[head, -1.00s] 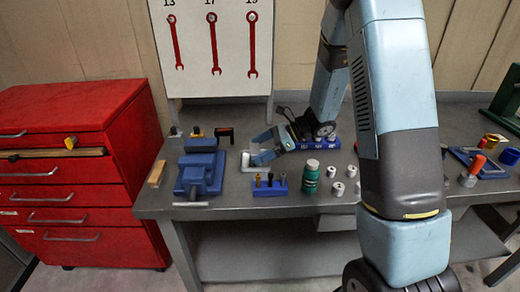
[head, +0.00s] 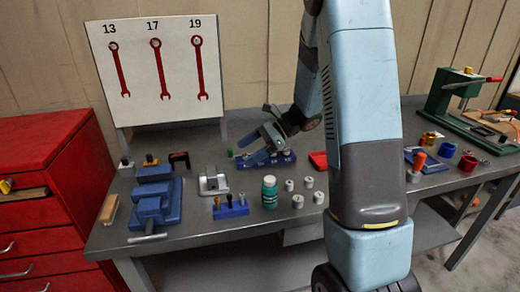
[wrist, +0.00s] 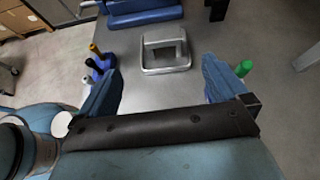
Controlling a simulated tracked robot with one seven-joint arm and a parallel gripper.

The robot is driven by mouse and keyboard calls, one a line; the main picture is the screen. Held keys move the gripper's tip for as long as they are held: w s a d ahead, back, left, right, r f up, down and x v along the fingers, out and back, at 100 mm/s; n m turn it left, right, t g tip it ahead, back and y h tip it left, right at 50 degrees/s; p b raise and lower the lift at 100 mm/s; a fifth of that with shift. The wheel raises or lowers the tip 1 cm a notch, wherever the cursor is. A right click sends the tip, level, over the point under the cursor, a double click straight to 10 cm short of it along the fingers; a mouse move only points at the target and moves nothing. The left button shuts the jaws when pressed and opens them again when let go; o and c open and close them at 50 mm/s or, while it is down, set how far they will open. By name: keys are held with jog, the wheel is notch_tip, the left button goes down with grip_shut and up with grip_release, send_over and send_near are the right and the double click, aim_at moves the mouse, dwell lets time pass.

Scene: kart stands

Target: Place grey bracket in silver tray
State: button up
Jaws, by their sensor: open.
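A silver-grey piece (head: 213,184), which looks like the grey bracket, stands on the bench between the blue vice and the blue block rack. In the wrist view the bracket (wrist: 146,58) appears as a squarish frame with a raised edge, ahead of my fingers. My gripper (head: 246,149) is open and empty, just right of and behind the bracket in the head view. The wrist view shows my gripper (wrist: 165,84) with its fingers wide apart and nothing between them. I cannot make out a separate silver tray in either view.
The blue vice (head: 155,204) is left of the bracket. A small blue holder (head: 231,210), a green bottle (head: 269,192) and several grey cylinders (head: 297,201) stand in front. A green-topped item (head: 230,153) is near my fingertips. A red tray (head: 318,160) lies right.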

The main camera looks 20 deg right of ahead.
jog(key=s+d+r+n+t+h, duration=0.2)
jog(key=s+r+n+h, duration=0.4)
jog(key=s, duration=0.7)
jog(key=s+d+r+n+t+h, duration=0.3)
jog(key=s+d+r+n+h, duration=0.2)
jog(key=s+r+n, duration=0.6)
jog(key=shift+s+r+n+t+h, duration=0.15)
jog(key=shift+s+n+t+h, duration=0.15)
jog(key=shift+s+n+h, duration=0.45)
jog(key=shift+s+m, duration=0.15)
jog(key=shift+m, duration=0.1)
